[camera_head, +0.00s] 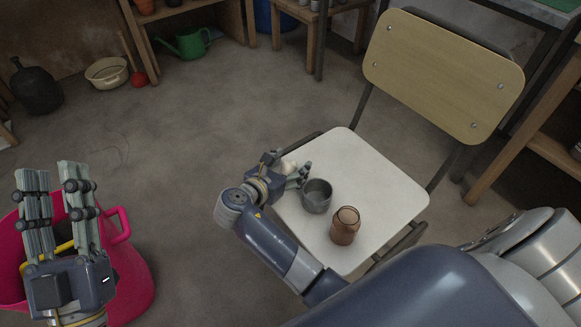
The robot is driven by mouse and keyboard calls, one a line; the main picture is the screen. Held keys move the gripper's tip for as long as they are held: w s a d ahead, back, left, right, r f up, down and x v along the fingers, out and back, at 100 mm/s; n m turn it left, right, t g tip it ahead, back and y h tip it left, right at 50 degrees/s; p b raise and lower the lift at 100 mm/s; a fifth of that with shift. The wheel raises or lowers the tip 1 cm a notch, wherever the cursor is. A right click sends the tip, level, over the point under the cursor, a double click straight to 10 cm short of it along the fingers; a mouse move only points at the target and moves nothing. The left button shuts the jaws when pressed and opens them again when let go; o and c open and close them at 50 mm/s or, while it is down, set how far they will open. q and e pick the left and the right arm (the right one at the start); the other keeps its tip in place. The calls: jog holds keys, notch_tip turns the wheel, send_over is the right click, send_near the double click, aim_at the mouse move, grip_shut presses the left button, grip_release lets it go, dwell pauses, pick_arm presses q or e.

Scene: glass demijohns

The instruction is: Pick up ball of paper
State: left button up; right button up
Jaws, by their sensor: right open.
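A small pale rounded thing (288,166), which looks like the ball of paper, shows at the back left of the white chair seat (345,155). It is partly hidden by my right gripper (287,165), whose open fingers are on either side of it. I cannot tell whether they touch it. My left gripper (57,172) is at the far left, fingers pointing up with a gap between them, empty, in front of a pink bucket (130,275).
A grey metal cup (317,197) and a brown glass jar (345,226) stand on the seat, the cup close beside my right gripper. The chair's wooden backrest (440,75) rises behind. A green watering can (187,43), a basin (106,72) and a dark demijohn (37,88) stand farther back.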

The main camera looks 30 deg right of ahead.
aim_at(289, 162)
jog(key=c, duration=0.8)
pick_arm(q)
jog(key=shift+w+f, duration=0.1)
jog(key=shift+w, duration=0.05)
pick_arm(e)
jog(key=shift+r, duration=0.15)
